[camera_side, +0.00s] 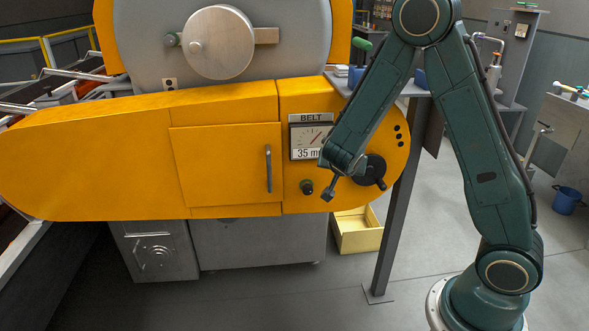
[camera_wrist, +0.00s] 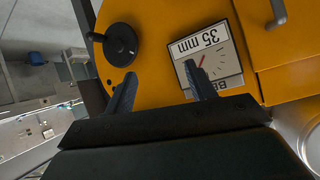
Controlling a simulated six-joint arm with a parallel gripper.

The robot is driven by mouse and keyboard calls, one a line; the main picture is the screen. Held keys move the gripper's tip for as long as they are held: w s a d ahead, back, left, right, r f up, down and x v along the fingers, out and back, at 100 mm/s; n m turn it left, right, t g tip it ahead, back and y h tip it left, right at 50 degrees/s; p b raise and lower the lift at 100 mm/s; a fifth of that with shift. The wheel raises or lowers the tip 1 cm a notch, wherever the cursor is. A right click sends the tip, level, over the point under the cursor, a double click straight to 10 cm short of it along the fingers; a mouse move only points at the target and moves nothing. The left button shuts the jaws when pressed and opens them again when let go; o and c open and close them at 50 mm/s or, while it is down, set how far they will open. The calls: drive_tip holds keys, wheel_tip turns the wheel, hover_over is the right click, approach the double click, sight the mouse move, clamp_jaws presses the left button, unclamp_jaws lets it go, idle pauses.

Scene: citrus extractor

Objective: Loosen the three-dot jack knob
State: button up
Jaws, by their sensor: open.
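A round black knob with a crank handle (camera_side: 376,169) is on the yellow machine's front, right of the belt gauge. Three black dots (camera_side: 398,134) are just above and right of it. The knob also shows in the wrist view (camera_wrist: 120,44), at upper left.
The belt gauge (camera_side: 310,137) reads 35 mm and shows upside down in the wrist view (camera_wrist: 208,52). A smaller dark knob (camera_side: 307,187) sits below it. A door handle (camera_side: 268,168) sticks out at left. A grey post (camera_side: 400,220) and yellow box (camera_side: 357,231) stand below.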

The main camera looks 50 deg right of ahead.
drive_tip(key=w+f+t, duration=0.2)
drive_tip(key=w+f, duration=0.1)
drive_tip(key=f, duration=0.4)
drive_tip(key=n+t, duration=0.2)
approach(309, 190)
drive_tip(key=v, duration=0.4)
drive_tip(key=shift+s+d+r+y, duration=0.2)
drive_tip(key=shift+y, duration=0.2)
drive_tip(key=shift+w+d, duration=0.1)
drive_tip(key=shift+x, duration=6.75)
drive_tip(key=c, duration=1)
drive_tip(key=shift+o, duration=0.2)
